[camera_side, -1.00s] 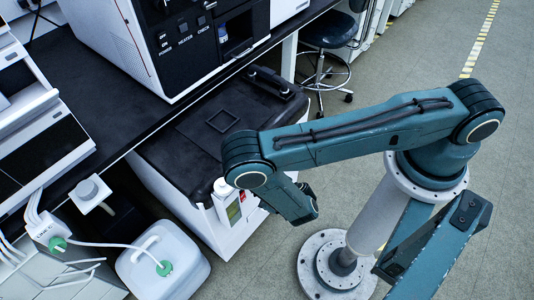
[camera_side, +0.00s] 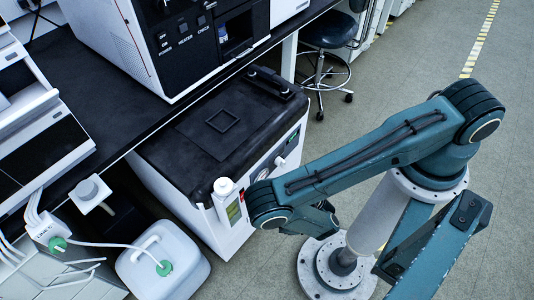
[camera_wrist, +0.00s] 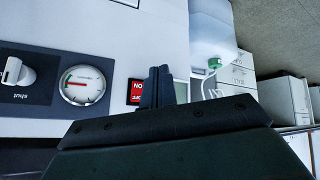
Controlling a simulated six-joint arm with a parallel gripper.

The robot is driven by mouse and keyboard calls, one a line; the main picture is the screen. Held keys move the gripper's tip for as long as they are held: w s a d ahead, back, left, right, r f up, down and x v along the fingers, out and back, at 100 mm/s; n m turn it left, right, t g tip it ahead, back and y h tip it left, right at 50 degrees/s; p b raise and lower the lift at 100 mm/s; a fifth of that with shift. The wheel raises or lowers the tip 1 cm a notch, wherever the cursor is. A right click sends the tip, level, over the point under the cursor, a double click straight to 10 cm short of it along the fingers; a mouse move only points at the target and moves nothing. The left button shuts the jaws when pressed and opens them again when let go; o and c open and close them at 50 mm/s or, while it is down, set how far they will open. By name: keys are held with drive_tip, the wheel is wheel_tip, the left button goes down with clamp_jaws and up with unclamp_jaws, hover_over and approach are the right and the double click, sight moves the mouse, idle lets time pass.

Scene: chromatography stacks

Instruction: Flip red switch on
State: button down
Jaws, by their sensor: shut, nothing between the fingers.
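The red switch (camera_wrist: 134,91) shows in the wrist view as a small red plate with white lettering that reads upside down, in a dark frame. It is on the white front of the black-topped machine (camera_side: 222,112). My gripper (camera_wrist: 161,72) is shut and empty, its two dark fingers together just right of the switch and overlapping its right edge in the picture. I cannot tell whether they touch it. In the side view my arm hides the fingers and most of the switch, so its position is unclear.
Left of the switch in the wrist view are a round gauge (camera_wrist: 82,85) and a grey knob (camera_wrist: 17,72). A translucent jug with a green cap (camera_side: 163,262) stands on the floor beside the machine. Open floor (camera_side: 400,80) lies to the right.

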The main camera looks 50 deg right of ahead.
drive_tip(key=shift+w, duration=0.35)
drive_tip(key=w+f, duration=0.1)
drive_tip(key=w, duration=0.7)
idle(1.0)
drive_tip(key=shift+w+f, duration=0.1)
drive_tip(key=shift+w, duration=0.7)
idle(2.9)
drive_tip(key=shift+s, duration=0.1)
drive_tip(key=shift+s, duration=0.7)
idle(0.4)
drive_tip(key=shift+s+r, duration=0.2)
drive_tip(key=shift+s, duration=1.05)
drive_tip(key=shift+s+r, duration=0.2)
drive_tip(key=shift+s, duration=1.05)
